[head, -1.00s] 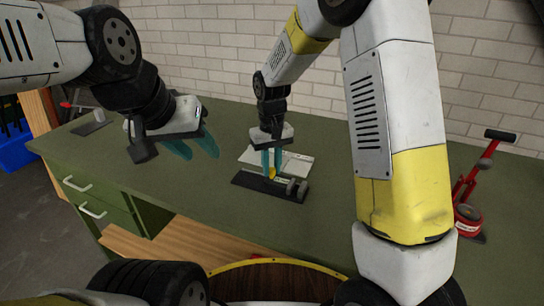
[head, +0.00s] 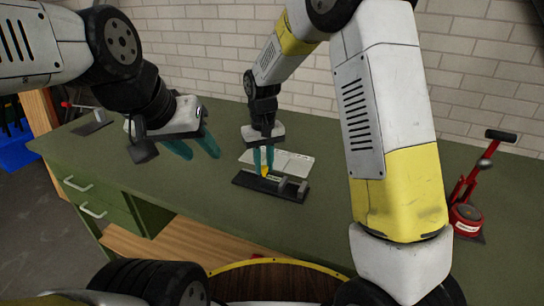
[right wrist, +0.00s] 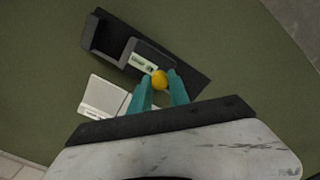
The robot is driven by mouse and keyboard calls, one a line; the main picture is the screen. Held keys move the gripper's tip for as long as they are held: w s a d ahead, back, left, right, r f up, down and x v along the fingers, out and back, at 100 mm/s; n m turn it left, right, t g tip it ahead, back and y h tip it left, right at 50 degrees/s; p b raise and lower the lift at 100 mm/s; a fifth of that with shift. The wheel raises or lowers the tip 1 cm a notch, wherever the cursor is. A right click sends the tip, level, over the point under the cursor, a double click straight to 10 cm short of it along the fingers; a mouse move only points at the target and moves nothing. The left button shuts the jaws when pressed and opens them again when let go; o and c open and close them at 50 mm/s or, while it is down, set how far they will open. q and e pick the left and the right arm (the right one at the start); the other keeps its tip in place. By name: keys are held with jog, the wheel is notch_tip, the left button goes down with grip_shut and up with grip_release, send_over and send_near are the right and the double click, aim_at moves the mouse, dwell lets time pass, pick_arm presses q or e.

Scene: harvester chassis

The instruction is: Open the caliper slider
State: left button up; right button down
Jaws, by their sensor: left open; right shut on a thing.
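A clear gap shows between the two jaws. In the right wrist view the caliper's dark body (right wrist: 112,40) runs diagonally, with a small display (right wrist: 141,63) on the slider. My right gripper (head: 263,165) points down and is shut on the yellow knob (right wrist: 159,80) of the slider. My left gripper (head: 204,149) is open and empty, above the bench to the left of the caliper.
A white flat case (head: 290,164) lies just behind the caliper; it also shows in the right wrist view (right wrist: 103,97). A red jack-like tool (head: 466,212) stands at the right. Bench drawers (head: 90,195) are at the front left. The bench around the caliper is mostly clear.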

jog(key=shift+w+a, duration=0.25)
jog(key=shift+a, duration=0.3)
jog(key=shift+w+a, duration=0.2)
jog(key=shift+a, duration=0.3)
jog(key=c, duration=1.2)
grip_release()
jog(key=shift+c, duration=0.2)
notch_tip(320, 180, up, 8)
jog(key=shift+d, duration=0.1)
